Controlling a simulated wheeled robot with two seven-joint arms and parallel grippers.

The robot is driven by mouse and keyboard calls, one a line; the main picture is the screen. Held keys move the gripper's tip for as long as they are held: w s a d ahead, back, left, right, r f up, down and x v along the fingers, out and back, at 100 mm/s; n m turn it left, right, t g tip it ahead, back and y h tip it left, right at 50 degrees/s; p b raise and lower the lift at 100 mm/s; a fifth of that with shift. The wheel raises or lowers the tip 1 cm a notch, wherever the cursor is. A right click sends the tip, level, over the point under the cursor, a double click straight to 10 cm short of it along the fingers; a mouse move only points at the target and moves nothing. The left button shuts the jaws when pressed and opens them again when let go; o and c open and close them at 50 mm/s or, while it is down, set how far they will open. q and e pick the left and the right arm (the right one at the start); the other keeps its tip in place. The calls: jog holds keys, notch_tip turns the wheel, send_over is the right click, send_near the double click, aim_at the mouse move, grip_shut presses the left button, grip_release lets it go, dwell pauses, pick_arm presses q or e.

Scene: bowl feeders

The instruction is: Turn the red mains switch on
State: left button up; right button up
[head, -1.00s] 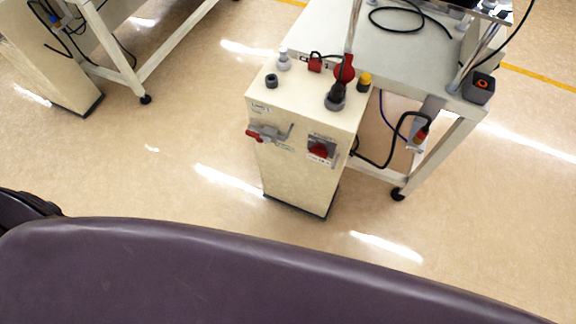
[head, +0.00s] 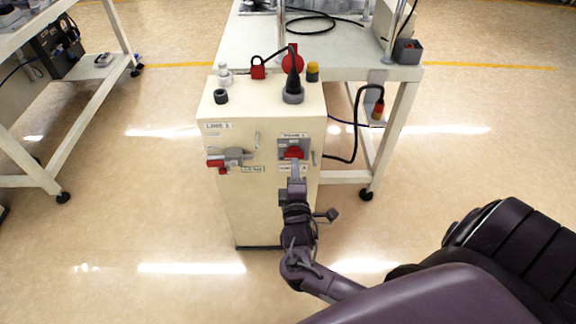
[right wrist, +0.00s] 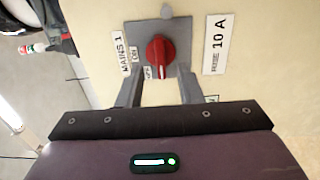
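The red mains switch (head: 293,153) is a rotary knob on a grey plate on the front of the cream cabinet (head: 235,205). In the right wrist view the red knob (right wrist: 158,50) has a white mark pointing down, toward a small partly hidden label. An ON label (right wrist: 134,53) is at its left and a MAINS 1 label (right wrist: 122,53) beyond. My right gripper (head: 296,168) is just below the knob in the head view. In the right wrist view its open fingers (right wrist: 159,74) stand either side of the knob's lower end; contact cannot be told. My left gripper is not in view.
A grey lever with a red end (head: 230,158) sits left of the switch. A red padlock (head: 258,70), a black plug with cable (head: 293,88) and small knobs are on the cabinet top. A white table (head: 345,45) stands behind.

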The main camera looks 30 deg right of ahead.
aim_at(294, 154)
jog(key=x, duration=0.3)
jog(key=shift+w+d, duration=0.15)
jog(key=shift+w, duration=0.25)
grip_shut()
